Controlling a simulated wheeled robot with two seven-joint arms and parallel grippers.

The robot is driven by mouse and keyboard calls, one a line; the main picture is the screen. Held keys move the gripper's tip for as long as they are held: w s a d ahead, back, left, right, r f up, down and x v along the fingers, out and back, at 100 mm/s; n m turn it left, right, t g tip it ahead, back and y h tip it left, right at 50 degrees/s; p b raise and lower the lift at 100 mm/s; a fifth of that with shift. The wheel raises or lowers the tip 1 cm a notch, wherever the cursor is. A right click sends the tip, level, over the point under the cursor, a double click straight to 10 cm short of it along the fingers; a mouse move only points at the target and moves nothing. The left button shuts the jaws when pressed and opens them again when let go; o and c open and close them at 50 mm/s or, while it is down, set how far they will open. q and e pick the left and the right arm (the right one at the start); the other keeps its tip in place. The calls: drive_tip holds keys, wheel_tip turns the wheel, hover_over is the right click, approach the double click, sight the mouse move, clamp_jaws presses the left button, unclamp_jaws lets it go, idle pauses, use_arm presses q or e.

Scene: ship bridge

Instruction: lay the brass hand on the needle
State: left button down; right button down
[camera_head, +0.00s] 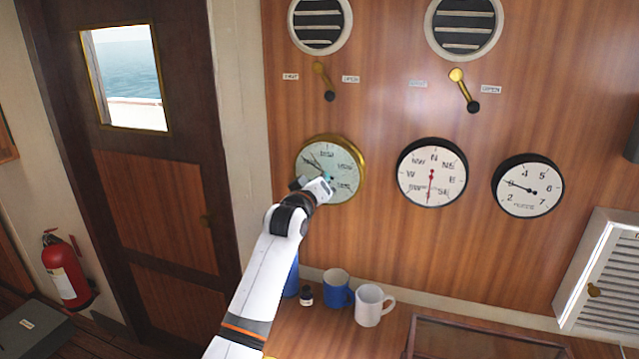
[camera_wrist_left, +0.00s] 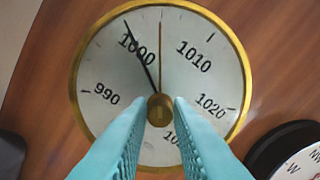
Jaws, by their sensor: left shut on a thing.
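The round barometer (camera_head: 346,150) with a brass rim hangs on the wood wall. In the left wrist view its white dial (camera_wrist_left: 100,65) fills the middle. The black needle (camera_wrist_left: 141,62) points up and left, past the 1000 mark. The thin brass hand (camera_wrist_left: 161,50) points straight up in that view, a small angle clockwise of the needle; the two are apart at their tips. My left gripper (camera_wrist_left: 160,112) is shut on the brass knob (camera_wrist_left: 160,108) at the dial's centre. In the head view my left gripper (camera_head: 324,183) covers the lower part of the dial.
A compass dial (camera_head: 432,172) and a third gauge (camera_head: 527,185) hang to the right. Two brass levers (camera_head: 322,78) (camera_head: 463,88) sit under round vents above. A blue mug (camera_head: 336,288) and a white mug (camera_head: 371,306) stand on the counter below.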

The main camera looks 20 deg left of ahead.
use_arm(q)
drive_tip(key=shift+n+p, duration=0.55)
drive_tip(key=shift+n, duration=1.65)
drive_tip(key=c, duration=1.3)
unclamp_jaws()
drive_tip(key=shift+s+f, duration=0.1)
drive_tip(key=shift+s+a+b, duration=0.15)
drive_tip(key=shift+s+b, duration=0.8)
drive_tip(key=shift+s, duration=2)
drive_tip(key=shift+s+a+b, duration=0.1)
drive_tip(key=shift+s+b, duration=0.8)
drive_tip(key=shift+s, duration=2.05)
